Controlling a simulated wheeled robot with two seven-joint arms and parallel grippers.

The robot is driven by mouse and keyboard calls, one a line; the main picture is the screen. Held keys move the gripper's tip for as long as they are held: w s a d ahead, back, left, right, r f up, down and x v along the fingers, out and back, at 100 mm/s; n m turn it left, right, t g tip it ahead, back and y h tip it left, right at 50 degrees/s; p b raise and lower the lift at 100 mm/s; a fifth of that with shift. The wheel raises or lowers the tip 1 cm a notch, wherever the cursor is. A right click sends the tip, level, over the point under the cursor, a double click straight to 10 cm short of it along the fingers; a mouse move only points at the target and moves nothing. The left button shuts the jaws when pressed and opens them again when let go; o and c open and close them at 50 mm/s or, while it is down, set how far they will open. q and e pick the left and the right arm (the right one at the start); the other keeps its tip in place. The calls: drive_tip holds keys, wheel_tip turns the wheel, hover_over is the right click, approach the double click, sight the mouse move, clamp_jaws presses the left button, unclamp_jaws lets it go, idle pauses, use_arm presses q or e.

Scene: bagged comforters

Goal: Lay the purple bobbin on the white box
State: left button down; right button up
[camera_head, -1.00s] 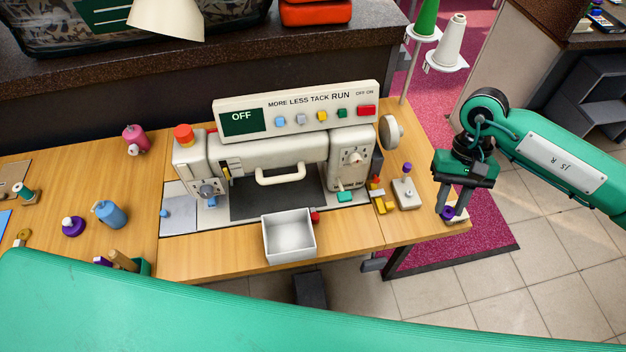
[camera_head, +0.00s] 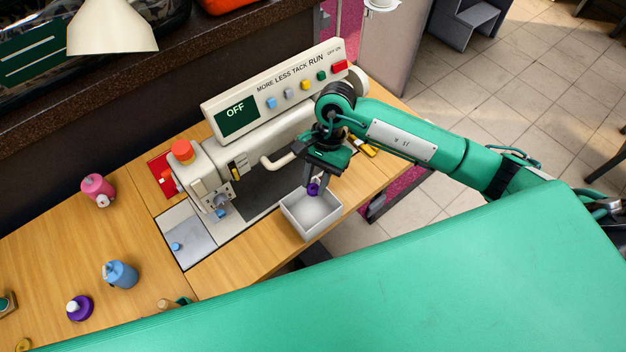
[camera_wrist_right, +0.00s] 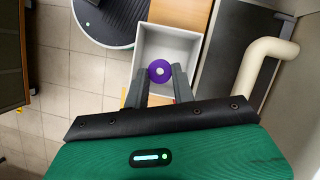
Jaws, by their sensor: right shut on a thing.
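The purple bobbin (camera_head: 313,188) is held between the fingers of my right gripper (camera_head: 315,186), which is shut on it. The white box (camera_head: 326,230) is an open, empty-looking tray at the front of the sewing machine. In the head view, the bobbin is over the box's back part. In the right wrist view, the bobbin (camera_wrist_right: 159,71) shows between the fingertips, with the white box (camera_wrist_right: 168,42) behind it. The bobbin looks above the box floor; the exact gap cannot be told. My left gripper is not in view.
The cream sewing machine (camera_head: 270,135) stands just behind the box, its curved handle (camera_head: 280,161) close to my right gripper. A pink spool (camera_head: 97,188), a blue spool (camera_head: 120,274) and a purple-based spool (camera_head: 79,308) stand on the table's left part.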

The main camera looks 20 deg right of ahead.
drive_tip(key=shift+s+a+f+m, duration=0.15)
drive_tip(key=shift+f+m, duration=0.1)
drive_tip(key=shift+m, duration=0.15)
drive_tip(key=shift+f, duration=0.1)
drive_tip(key=shift+a+f+b, duration=0.1)
drive_tip(key=shift+f+b, duration=0.6)
drive_tip(key=shift+f, duration=1.65)
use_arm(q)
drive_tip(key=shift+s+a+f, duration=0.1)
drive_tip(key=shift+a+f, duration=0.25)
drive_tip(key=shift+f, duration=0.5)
use_arm(e)
drive_tip(key=shift+f, duration=0.65)
drive_tip(key=o, duration=1)
drive_tip(key=shift+o, duration=0.2)
